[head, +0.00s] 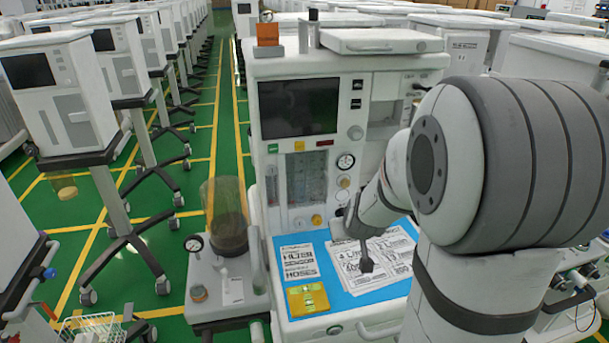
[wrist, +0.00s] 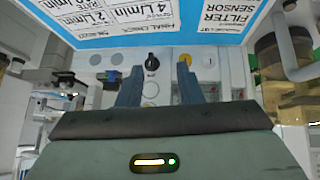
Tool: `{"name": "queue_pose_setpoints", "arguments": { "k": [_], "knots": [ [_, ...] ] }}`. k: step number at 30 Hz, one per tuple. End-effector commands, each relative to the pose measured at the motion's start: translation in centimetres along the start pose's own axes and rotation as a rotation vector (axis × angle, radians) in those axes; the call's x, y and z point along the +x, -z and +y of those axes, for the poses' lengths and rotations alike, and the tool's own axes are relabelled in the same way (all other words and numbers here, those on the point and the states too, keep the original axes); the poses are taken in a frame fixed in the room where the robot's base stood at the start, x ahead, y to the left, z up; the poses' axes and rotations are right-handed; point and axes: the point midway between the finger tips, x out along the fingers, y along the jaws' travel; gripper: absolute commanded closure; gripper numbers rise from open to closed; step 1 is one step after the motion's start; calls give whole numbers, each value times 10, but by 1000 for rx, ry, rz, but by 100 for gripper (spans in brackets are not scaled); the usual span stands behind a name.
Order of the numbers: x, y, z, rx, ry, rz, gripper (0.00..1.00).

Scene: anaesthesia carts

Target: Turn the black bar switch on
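The black bar switch (wrist: 151,70) is a round black knob with a raised bar, on the white lower panel of the nearest cart. In the wrist view its bar looks roughly upright. My gripper (wrist: 159,67) is open, one finger on each side of the switch in that view. I cannot tell whether the fingers touch it, and nothing is seen held.
A yellow knob (wrist: 185,59) sits close beside the switch. Printed sheets (head: 375,256) lie on the blue mat (head: 340,278) below my gripper. A dial gauge (head: 345,161) and a dark screen (head: 299,107) are above. A brown canister (head: 230,232) stands at the cart's left.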

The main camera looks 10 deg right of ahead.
Motion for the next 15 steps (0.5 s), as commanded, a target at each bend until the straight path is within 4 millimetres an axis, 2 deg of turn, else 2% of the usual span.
{"name": "queue_pose_setpoints", "arguments": {
  "k": [1, 3, 6, 12, 15],
  "knots": [
    [13, 7, 12, 19, -20, 0, 67],
    [35, 25, 9, -4, 37, 106, 67],
    [63, 38, 21, -2, 44, 207, 67],
    [105, 45, 36, 18, 77, 384, 67],
    [116, 44, 40, 31, 95, 452, 67]
  ]
}}
